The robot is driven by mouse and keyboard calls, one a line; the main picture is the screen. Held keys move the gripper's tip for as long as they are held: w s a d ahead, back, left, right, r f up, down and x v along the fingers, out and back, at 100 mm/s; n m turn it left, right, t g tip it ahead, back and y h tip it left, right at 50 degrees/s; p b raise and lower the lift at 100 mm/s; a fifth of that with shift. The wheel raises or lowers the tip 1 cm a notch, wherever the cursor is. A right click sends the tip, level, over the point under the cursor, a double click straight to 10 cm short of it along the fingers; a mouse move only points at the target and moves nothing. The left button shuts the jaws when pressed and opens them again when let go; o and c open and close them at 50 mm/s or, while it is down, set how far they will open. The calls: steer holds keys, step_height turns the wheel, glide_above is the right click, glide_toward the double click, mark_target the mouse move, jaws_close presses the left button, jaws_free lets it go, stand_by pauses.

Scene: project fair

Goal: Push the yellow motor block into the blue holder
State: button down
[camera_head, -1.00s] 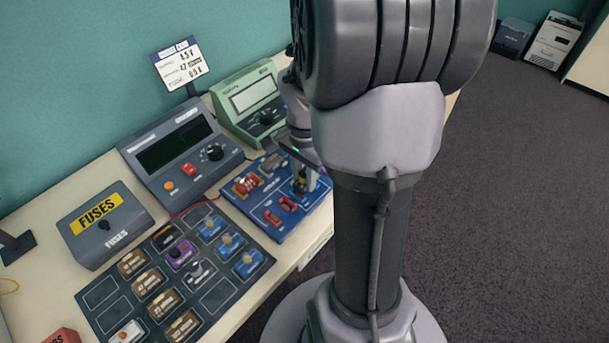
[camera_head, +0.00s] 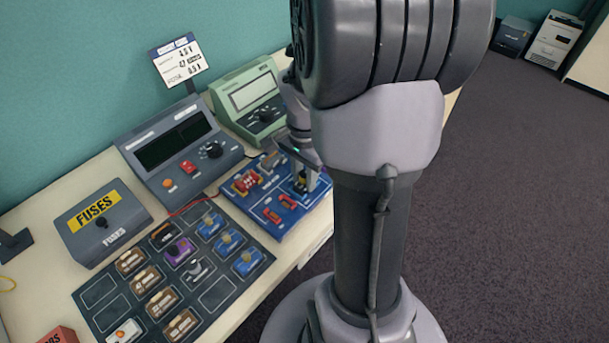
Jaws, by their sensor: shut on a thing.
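My gripper (camera_head: 306,181) points down over the right part of the blue board (camera_head: 289,222). It is shut on a small block with a yellow part (camera_head: 300,187), most likely the yellow motor block, low at the board. The fingers and my arm hide most of it. The holder under it is hidden, so I cannot tell how deep the block sits. The blue board also carries a red part (camera_head: 246,181) at its left and two small red pieces (camera_head: 272,215) at its front.
A dark parts tray (camera_head: 215,292) with several blocks lies left of the board. A grey meter (camera_head: 178,150), a green meter (camera_head: 252,98) and a fuses box (camera_head: 103,222) stand behind. A small sign (camera_head: 180,62) stands at the back. The table's front edge is close to the board.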

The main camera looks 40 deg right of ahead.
steer(key=shift+f, duration=0.15)
steer(key=c, duration=0.6)
jaws_free()
step_height(320, 180, up, 8)
steer(key=p, duration=0.6)
steer(key=shift+p, duration=0.3)
